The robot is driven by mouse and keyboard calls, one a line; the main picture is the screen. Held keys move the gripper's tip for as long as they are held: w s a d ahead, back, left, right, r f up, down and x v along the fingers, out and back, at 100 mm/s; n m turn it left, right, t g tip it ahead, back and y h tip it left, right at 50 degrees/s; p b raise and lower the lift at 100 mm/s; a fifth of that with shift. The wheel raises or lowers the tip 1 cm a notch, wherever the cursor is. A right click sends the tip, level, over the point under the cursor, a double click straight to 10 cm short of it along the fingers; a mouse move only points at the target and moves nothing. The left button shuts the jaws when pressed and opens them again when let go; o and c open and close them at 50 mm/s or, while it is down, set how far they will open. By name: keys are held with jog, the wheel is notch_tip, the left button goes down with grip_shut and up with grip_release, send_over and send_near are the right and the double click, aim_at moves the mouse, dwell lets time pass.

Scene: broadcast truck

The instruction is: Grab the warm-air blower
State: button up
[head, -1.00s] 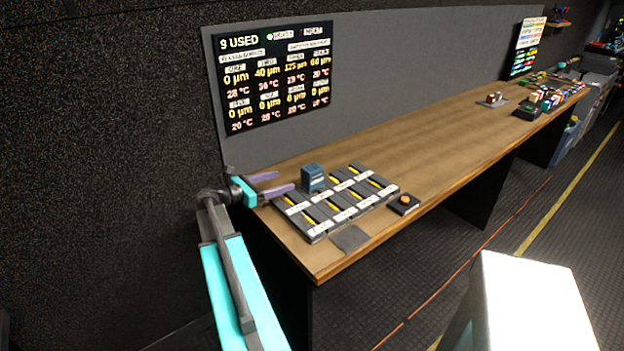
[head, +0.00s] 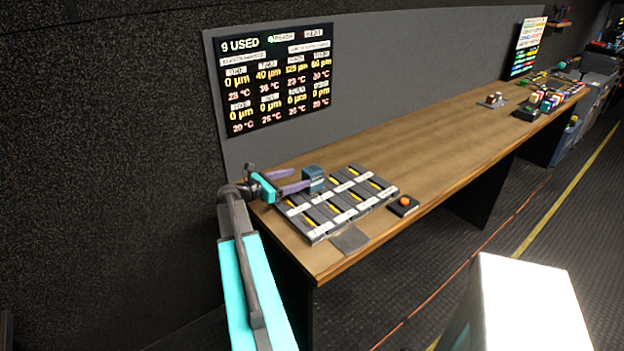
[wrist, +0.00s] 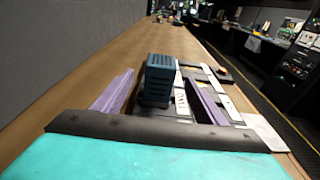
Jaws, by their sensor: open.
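The warm-air blower appears to be the small dark-blue box (head: 314,176) with a slatted face, upright at the back left of the slotted panel. It also shows in the wrist view (wrist: 159,80), between my two purple fingers and a little nearer the left one. My gripper (head: 296,181) is open, its fingers pointing right along the bench at the box. In the head view the fingertips reach the box's near side. I cannot tell whether either finger touches it.
The panel (head: 318,236) of labelled slots with yellow strips lies on the wooden bench (head: 440,148). A black box with an orange button (head: 404,204) sits right of it, a grey pad (head: 350,239) in front. A wall display (head: 277,78) hangs behind. The bench middle is clear.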

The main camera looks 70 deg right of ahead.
aim_at(305, 176)
jog(key=shift+p+x, duration=0.3)
jog(key=shift+x, duration=1.2)
jog(key=shift+d, duration=0.1)
jog(key=shift+p+x, duration=1.45)
jog(key=shift+x, duration=1.1)
jog(key=shift+f, duration=0.15)
jog(key=c, duration=1.6)
